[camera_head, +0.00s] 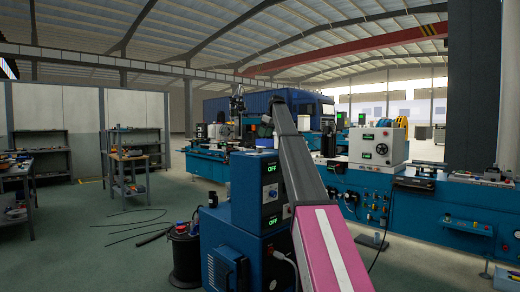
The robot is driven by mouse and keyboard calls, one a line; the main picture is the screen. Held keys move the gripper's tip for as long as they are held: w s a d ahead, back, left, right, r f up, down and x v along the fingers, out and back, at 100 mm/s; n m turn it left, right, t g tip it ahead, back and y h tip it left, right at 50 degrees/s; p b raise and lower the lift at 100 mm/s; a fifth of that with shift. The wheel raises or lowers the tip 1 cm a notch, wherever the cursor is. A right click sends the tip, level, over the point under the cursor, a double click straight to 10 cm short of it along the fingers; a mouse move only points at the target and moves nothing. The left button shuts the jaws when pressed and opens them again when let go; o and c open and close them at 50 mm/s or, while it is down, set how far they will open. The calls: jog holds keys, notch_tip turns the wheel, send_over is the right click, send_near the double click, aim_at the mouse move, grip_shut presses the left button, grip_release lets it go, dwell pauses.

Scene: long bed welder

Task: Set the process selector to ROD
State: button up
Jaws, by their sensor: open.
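A blue welder power unit (258,205) stands in the middle, with two green displays reading OFF on its front, an upper one (271,168) and a lower one (273,219). I cannot make out a process selector or the word ROD on it. My grey and pink arm rises from the bottom across the right side of this unit and hides part of its front.
A long blue machine bed (420,210) runs along the right. A black drum (186,255) stands left of the power unit, and dark cables (135,222) lie on the floor. A workbench (135,165) and shelves stand at the left. Green floor is open between.

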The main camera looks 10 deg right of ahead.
aim_at(260, 150)
jog(key=x, duration=0.8)
jog(key=shift+w+a+f, duration=0.1)
jog(key=shift+w+f, duration=0.05)
jog(key=shift+f, duration=0.2)
jog(key=c, duration=0.9)
